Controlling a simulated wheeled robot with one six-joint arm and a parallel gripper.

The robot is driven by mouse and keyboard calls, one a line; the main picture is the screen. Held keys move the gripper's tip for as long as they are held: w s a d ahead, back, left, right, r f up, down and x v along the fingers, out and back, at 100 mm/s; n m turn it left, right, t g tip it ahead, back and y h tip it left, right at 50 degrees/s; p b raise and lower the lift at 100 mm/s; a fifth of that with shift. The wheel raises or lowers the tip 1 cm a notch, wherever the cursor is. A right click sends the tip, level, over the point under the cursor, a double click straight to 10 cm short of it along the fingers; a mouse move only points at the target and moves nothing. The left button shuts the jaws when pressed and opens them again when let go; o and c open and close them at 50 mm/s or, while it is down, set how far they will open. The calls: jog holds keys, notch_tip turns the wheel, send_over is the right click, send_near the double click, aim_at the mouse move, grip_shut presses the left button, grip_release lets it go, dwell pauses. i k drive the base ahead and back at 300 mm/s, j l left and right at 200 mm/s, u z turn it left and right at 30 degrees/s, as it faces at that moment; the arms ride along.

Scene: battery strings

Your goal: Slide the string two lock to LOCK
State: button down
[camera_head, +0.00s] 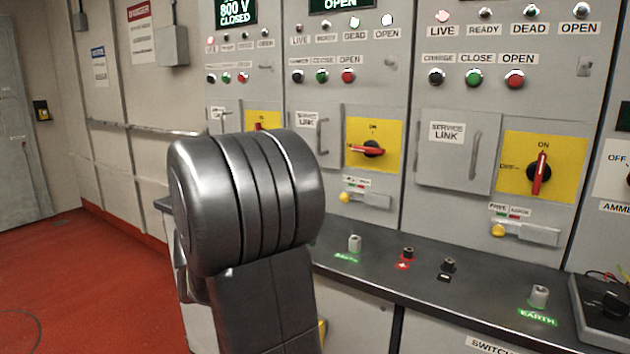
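Two slide locks show, each a grey rail with a yellow knob under a small two-word label with green and red marks. One lock (365,199) is on the middle panel, the other (525,234) on the right panel. Both knobs are at the left end of their rails. No string number is readable, so I cannot tell which is string two. Above the middle lock, a red switch handle (370,150) lies level, pointing left to OFF. Above the right lock, the red handle (540,174) stands upright at ON. My gripper is not in view; my dark arm stands in front, hiding part of the left panel.
A dark bench ledge (450,285) with terminals and EARTH labels runs below the panels. A black device (603,312) sits at its right end. Service-link doors (455,150) with handles stand left of the switches. Red floor (80,285) is clear at left.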

aim_at(345, 198)
jog(key=i+j, duration=0.15)
jog(key=i, duration=0.35)
jog(key=i+j, duration=0.1)
jog(key=i, duration=0.35)
